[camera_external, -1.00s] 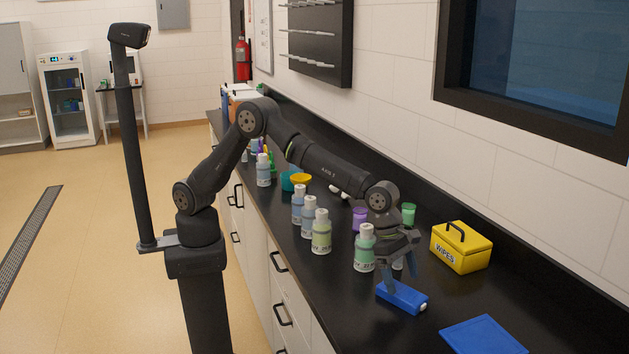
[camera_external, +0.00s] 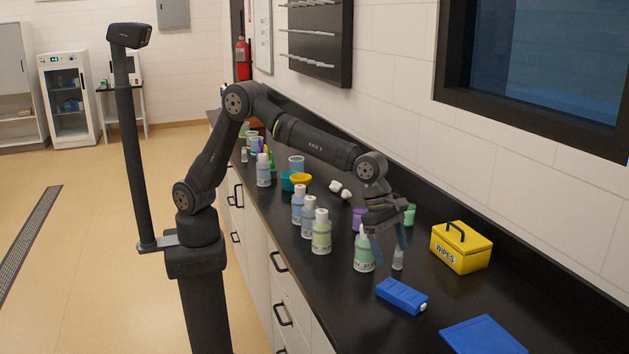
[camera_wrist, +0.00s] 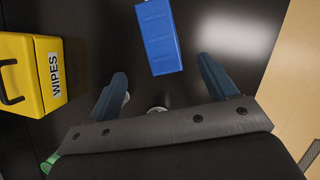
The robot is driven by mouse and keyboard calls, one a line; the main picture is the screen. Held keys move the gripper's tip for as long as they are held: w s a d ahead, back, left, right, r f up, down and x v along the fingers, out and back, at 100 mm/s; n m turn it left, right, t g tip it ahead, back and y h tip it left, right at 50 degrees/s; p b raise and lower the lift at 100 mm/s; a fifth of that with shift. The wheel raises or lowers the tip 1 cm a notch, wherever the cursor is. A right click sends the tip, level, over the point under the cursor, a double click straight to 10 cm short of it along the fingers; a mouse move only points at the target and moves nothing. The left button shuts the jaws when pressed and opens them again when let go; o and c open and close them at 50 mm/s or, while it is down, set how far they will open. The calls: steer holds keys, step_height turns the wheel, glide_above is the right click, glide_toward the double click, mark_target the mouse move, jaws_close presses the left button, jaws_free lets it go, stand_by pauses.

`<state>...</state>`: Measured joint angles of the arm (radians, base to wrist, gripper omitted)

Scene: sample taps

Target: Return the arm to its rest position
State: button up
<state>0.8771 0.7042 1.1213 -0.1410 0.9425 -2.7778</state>
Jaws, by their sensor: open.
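My gripper (camera_external: 391,248) is open and empty, raised above the black counter with its fingers pointing down. In the external view it is in front of part of a green-filled bottle (camera_external: 364,256) and near a small vial (camera_external: 398,260). In the wrist view its two blue fingers (camera_wrist: 163,90) are spread wide apart. A blue box-shaped device (camera_external: 402,296) lies on the counter, apart from the fingers. It also shows beyond the fingertips in the wrist view (camera_wrist: 158,38).
A yellow wipes box (camera_external: 461,247) stands to the right of my gripper. A blue flat pad (camera_external: 483,336) lies at the front right. Several bottles, including a light-green one (camera_external: 321,236), line the counter's front edge. A purple-capped container (camera_external: 359,217) stands behind my gripper.

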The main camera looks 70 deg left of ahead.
steer(key=x, duration=1.1)
steer(key=shift+f, duration=0.2)
steer(key=r, duration=0.5)
steer(key=shift+s, duration=0.3)
steer(key=s+d+r, duration=0.1)
steer(key=s+r, duration=0.6)
steer(key=s, duration=0.4)
step_height(320, 180, up, 4)
steer(key=n, duration=0.1)
glide_above(401, 290)
steer(key=s+a, duration=0.4)
steer(key=w+a+n+t+y, duration=0.1)
steer(key=w+a+n, duration=0.4)
steer(key=w+a, duration=1.8)
steer(key=shift+w+a+r+t, duration=0.2)
steer(key=shift+a+t, duration=0.1)
steer(key=shift+a, duration=1.7)
